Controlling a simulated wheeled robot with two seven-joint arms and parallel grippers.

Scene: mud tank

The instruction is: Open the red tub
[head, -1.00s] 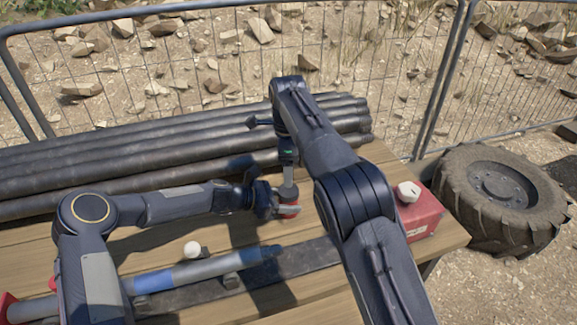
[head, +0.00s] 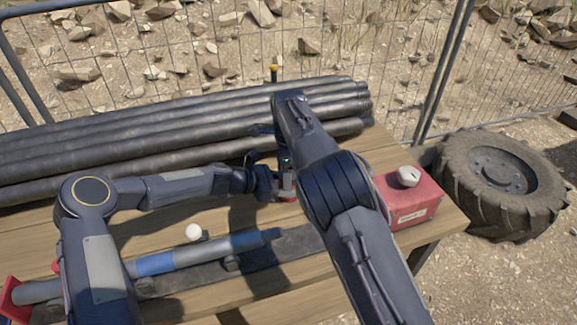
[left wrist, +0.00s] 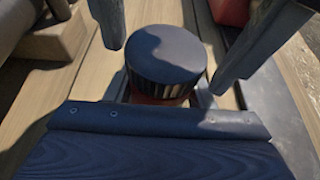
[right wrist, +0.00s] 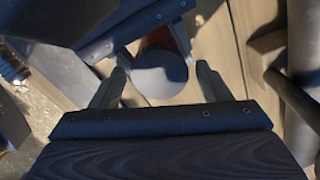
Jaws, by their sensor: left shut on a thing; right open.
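The red tub (head: 287,184) stands on the wooden table in front of the pipes, partly hidden by my arms. In the left wrist view its dark ridged lid (left wrist: 165,55) sits on it, with a strip of red body below. My left gripper (left wrist: 165,92) is shut on the tub's body under the lid. My right gripper (right wrist: 160,85) is open, its fingers on either side of the lid and apart from it. In the right wrist view the lid (right wrist: 160,75) and red body (right wrist: 166,40) show between its fingers. In the head view my right arm hides most of this gripper.
Dark pipes (head: 150,140) lie stacked behind the tub. A blue-grey tube (head: 190,258) lies in front, with a white knob (head: 194,231) beside it. A red box (head: 415,205) with a white cap (head: 408,177) stands at right. A tyre (head: 500,190) lies beyond the table.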

